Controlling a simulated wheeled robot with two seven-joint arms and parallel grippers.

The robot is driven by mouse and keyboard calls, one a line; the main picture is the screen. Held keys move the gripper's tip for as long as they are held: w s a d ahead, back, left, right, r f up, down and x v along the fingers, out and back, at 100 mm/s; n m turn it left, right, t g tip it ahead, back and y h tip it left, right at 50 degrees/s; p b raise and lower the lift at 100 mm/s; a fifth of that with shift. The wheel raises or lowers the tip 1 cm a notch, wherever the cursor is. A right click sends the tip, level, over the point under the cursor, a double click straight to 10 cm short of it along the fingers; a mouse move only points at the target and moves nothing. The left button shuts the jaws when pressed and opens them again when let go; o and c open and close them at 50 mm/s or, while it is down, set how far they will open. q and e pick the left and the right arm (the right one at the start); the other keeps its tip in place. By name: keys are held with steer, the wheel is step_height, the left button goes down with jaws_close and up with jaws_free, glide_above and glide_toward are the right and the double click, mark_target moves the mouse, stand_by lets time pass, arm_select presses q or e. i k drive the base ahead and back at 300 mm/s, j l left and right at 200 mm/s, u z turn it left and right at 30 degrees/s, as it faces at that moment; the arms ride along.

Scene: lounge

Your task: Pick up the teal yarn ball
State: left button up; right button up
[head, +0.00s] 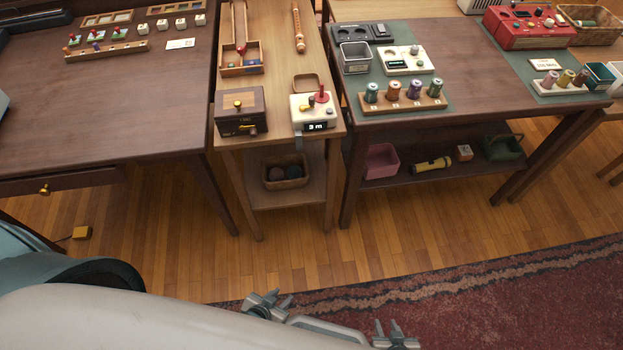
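A wicker basket (286,186) sits on the lower shelf of the narrow middle table. It holds dark round balls in shadow. The left one looks like the teal yarn ball (275,174), and the other ball (293,172) looks dull reddish. The colours are hard to tell at this size. My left gripper (279,299) is low in the view, over the floor near the rug's edge, well apart from the basket. My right gripper (389,331) is at the bottom edge over the rug. Both look open, with a gap between the fingers, and empty.
The narrow table's top (281,80) overhangs the basket, and its legs stand on either side. A pink bin (381,161) and a yellow flashlight (432,164) lie on the right table's lower shelf. The wooden floor (300,240) in front is clear.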

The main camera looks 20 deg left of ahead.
mark_target(294, 173)
steer(key=l+u, duration=0.2)
steer(key=l, duration=0.55)
steer(key=k+l+u, duration=0.15)
steer(key=l, duration=0.55)
